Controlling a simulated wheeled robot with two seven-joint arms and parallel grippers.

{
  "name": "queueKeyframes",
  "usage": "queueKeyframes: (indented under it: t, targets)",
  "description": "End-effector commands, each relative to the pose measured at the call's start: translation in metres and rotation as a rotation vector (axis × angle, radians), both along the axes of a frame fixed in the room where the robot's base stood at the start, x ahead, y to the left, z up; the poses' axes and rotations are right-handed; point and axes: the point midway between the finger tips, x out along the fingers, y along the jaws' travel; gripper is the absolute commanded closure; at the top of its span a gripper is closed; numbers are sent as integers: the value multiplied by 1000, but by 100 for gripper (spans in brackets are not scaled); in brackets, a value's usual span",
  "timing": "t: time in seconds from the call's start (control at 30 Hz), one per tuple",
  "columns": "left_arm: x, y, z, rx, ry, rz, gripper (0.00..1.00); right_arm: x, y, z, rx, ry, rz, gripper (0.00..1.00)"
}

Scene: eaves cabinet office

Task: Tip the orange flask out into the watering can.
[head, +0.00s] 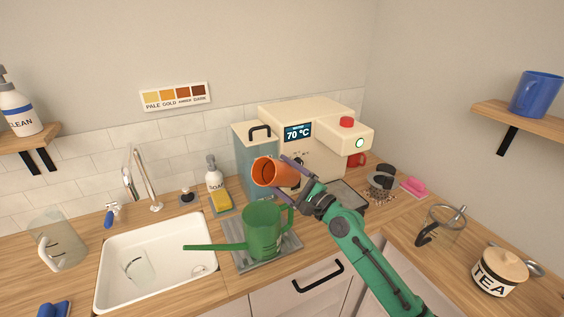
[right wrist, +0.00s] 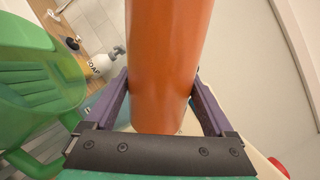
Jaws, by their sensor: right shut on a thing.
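The orange flask (head: 272,173) is held by my right gripper (head: 288,172) above the green watering can (head: 264,232). The flask is tilted, with its open mouth facing left in the head view. In the right wrist view the flask (right wrist: 168,60) stands between the two purple fingers, which are closed on its sides. The watering can stands on a grey tray (head: 243,262) right of the sink, its long spout pointing left. It also shows in the right wrist view (right wrist: 45,85) beside the flask. I cannot see any contents or stream. My left gripper is not in view.
A white sink (head: 180,235) with a tumbler in it lies left of the can. A cream machine (head: 315,140) reading 70 °C stands behind the flask. A soap bottle (head: 214,174) and yellow sponge (head: 221,201) are behind the can. A clear jug (head: 57,240) stands far left.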

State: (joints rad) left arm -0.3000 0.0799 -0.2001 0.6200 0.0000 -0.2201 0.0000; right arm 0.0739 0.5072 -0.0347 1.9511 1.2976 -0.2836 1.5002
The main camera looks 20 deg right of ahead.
Motion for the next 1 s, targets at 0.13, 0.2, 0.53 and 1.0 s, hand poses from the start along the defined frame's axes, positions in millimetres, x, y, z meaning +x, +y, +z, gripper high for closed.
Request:
queueKeyframes:
  t: [0.13, 0.2, 0.53, 1.0]
  targets:
    - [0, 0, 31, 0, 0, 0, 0, -1, 2, 12, 84, 50, -1, 93]
    - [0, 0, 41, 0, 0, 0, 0, -1, 2, 13, 124, 76, -1, 93]
    - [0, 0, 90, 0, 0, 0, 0, -7, 12, 14, 326, 200, -1, 93]
    - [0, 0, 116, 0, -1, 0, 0, -25, 41, -1, 754, 458, -2, 93]
